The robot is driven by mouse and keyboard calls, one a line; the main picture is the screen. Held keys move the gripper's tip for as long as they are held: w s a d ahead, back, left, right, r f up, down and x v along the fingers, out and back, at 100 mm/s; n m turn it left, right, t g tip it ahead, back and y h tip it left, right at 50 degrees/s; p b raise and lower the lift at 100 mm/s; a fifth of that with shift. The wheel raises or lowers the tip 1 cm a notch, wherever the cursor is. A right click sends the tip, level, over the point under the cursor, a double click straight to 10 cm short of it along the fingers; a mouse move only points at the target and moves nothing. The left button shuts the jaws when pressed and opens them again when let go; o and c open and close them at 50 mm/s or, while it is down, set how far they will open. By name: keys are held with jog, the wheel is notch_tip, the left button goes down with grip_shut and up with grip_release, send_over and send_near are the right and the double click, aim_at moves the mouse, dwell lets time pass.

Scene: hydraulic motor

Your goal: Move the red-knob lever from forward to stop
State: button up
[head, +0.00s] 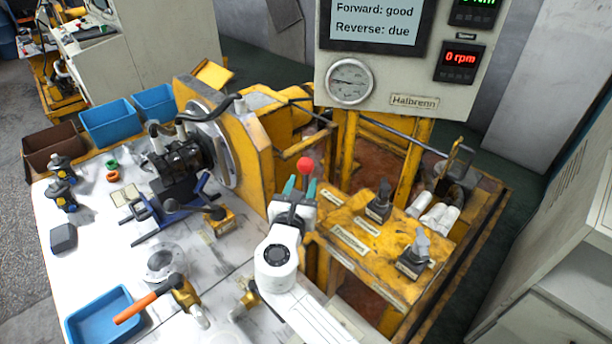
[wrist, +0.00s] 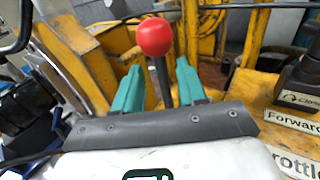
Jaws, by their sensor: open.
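My gripper (head: 300,185) has two teal fingers, spread apart. In the wrist view one finger (wrist: 130,91) is left of the stem and the other (wrist: 187,81) is right of it. The stem appears between them with gaps on both sides, and the knob rises above the fingertips. The lever's base is hidden behind my gripper.
Two other dark levers, one farther back (head: 380,203) and one nearer (head: 414,256), stand on the yellow panel to the right. The display (head: 375,24) reads "Forward: good, Reverse: due", and the red readout (head: 460,58) shows 0 rpm. A motor (head: 178,157) sits to the left.

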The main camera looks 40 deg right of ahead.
jog(key=shift+v, duration=2.5)
